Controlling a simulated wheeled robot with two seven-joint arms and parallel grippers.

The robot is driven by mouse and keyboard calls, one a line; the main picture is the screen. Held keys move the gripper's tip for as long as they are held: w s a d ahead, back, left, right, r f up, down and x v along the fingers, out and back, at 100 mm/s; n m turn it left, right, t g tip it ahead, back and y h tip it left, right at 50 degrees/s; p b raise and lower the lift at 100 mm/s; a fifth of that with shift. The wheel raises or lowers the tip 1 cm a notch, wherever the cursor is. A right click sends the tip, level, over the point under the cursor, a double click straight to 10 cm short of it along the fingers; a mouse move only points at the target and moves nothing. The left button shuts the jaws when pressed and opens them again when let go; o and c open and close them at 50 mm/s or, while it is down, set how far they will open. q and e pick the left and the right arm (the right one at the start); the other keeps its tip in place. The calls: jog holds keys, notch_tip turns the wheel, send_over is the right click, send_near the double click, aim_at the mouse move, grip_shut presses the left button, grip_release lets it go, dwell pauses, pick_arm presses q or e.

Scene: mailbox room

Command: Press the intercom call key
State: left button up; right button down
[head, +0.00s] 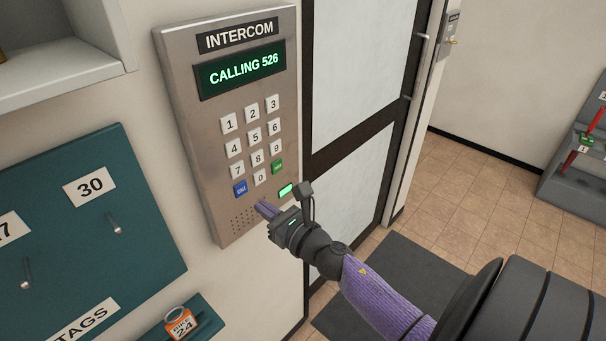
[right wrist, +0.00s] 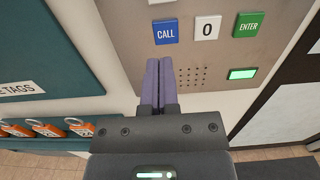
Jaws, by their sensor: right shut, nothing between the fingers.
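The intercom panel (head: 200,120) is a grey metal box on the wall, and its green screen (head: 242,70) reads "CALLING 526". The blue call key (head: 240,189) is at the lower left of the keypad. In the right wrist view the call key (right wrist: 165,31) is fully visible, just above my fingertips. My right gripper (head: 262,206) is shut and empty, its purple fingers together near the speaker holes below the keypad. It also shows in the right wrist view (right wrist: 161,64). I cannot tell whether the fingertips touch the panel. My left gripper is not in view.
A green light (head: 286,190) is lit at the panel's lower right. A teal tag board (head: 90,220) hangs at the left, with orange tags (right wrist: 50,129) below it. A shelf (head: 70,70) juts out at upper left. A glazed door (head: 360,70) stands right of the panel.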

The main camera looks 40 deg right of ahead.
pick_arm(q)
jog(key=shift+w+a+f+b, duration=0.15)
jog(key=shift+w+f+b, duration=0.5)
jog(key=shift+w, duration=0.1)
pick_arm(e)
jog(key=s+d, duration=0.1)
jog(key=s, duration=0.6)
jog(key=shift+s+f, duration=0.2)
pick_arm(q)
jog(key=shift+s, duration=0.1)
